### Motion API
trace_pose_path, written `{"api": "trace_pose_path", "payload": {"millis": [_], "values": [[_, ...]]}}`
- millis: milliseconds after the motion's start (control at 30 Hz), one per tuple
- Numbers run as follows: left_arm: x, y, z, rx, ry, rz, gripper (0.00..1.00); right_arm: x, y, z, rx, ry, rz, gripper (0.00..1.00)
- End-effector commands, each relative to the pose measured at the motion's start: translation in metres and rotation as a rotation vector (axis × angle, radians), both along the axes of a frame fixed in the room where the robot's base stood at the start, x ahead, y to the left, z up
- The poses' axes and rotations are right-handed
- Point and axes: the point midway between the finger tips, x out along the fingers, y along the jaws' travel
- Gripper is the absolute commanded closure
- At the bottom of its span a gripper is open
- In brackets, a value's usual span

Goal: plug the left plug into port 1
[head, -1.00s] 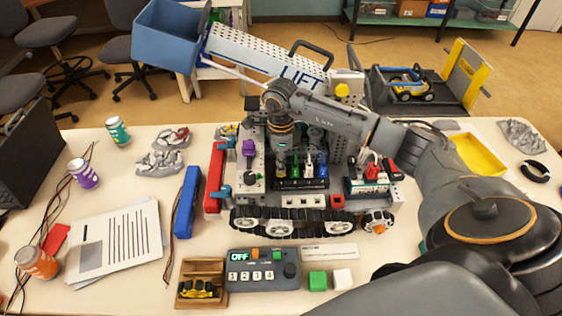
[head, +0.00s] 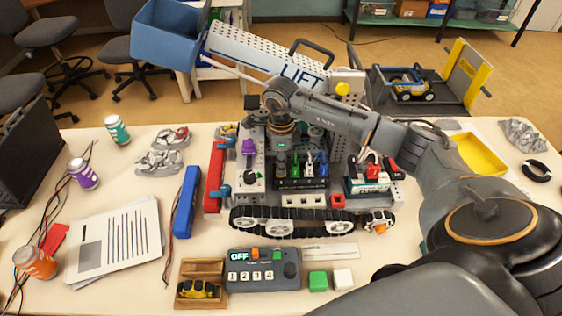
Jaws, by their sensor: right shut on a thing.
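My right gripper (head: 281,168) points straight down over the left end of a black port block (head: 302,184) on the tracked robot. It is shut on a small plug, which the fingers mostly hide. I cannot tell whether this plug touches or sits in a port. To its right, a green plug (head: 295,166), a pale plug (head: 308,167) and a blue plug (head: 322,168) stand upright in a row at the block. The port numbers are too small to read. My left gripper is not in view.
A control box (head: 262,270) with an OFF display and numbered buttons lies in front of the tracks. A board with red connectors (head: 373,171) sits right of the block. A LIFT beam (head: 265,55) rises behind. A blue bar (head: 187,202) and papers lie left.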

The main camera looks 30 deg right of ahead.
Motion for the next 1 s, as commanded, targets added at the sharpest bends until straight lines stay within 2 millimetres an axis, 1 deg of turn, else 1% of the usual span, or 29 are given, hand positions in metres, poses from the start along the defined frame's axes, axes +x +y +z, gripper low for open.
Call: {"api": "trace_pose_path", "payload": {"millis": [767,1000], "values": [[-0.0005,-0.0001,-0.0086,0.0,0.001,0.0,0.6,-0.0006,0.0,-0.0082,0.0,0.001,0.0,1.0],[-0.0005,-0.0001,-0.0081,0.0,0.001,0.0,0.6,-0.0007,0.0,-0.0078,0.0,0.001,0.0,1.0]]}}
